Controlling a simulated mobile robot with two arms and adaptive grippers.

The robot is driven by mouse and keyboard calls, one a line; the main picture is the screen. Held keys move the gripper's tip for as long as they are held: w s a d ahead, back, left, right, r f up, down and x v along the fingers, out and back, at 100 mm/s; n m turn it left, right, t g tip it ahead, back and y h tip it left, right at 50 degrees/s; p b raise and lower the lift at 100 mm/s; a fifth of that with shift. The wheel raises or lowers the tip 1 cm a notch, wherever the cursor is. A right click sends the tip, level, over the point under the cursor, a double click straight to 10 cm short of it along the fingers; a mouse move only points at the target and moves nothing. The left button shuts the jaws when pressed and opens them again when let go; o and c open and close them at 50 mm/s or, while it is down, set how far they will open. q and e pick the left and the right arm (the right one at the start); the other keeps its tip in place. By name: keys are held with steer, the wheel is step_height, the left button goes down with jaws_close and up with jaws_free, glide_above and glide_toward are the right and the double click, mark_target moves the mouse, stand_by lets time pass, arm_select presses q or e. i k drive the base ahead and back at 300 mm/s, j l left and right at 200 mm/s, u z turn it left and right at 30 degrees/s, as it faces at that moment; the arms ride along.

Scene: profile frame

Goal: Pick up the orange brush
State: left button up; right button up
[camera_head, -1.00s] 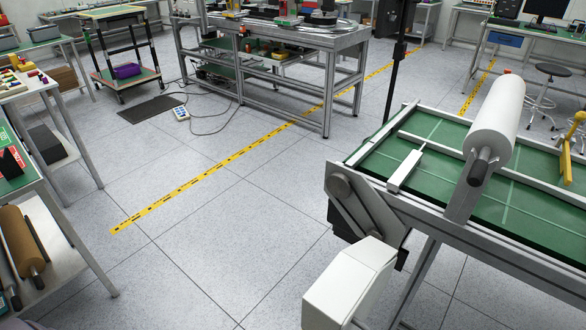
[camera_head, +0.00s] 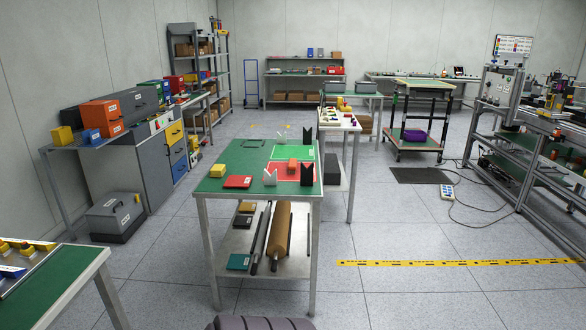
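A small orange object (camera_head: 292,166) lies on the table with the green top (camera_head: 215,187) near the middle of the view. It may be the orange brush, but it is too small to tell. It sits by a red patch (camera_head: 306,178) with V-notched blocks, one white (camera_head: 270,177) and one black (camera_head: 307,175). Neither of my grippers shows in this view.
A yellow block (camera_head: 219,170) and a red flat item (camera_head: 238,182) lie on the same table. Its lower shelf holds a brown roll (camera_head: 278,232). A grey toolbox (camera_head: 115,216) stands on the floor at left. Floor beyond the yellow tape (camera_head: 450,262) is partly clear.

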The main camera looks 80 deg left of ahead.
mark_target(292, 162)
steer(key=j+u, duration=0.1)
steer(key=u, duration=0.55)
steer(key=i+j+u, duration=0.2)
steer(key=u, duration=0.15)
steer(key=i+j+u, duration=0.2)
steer(key=u, duration=0.15)
steer(key=i+j+u, duration=0.35)
steer(key=k+l, duration=0.1)
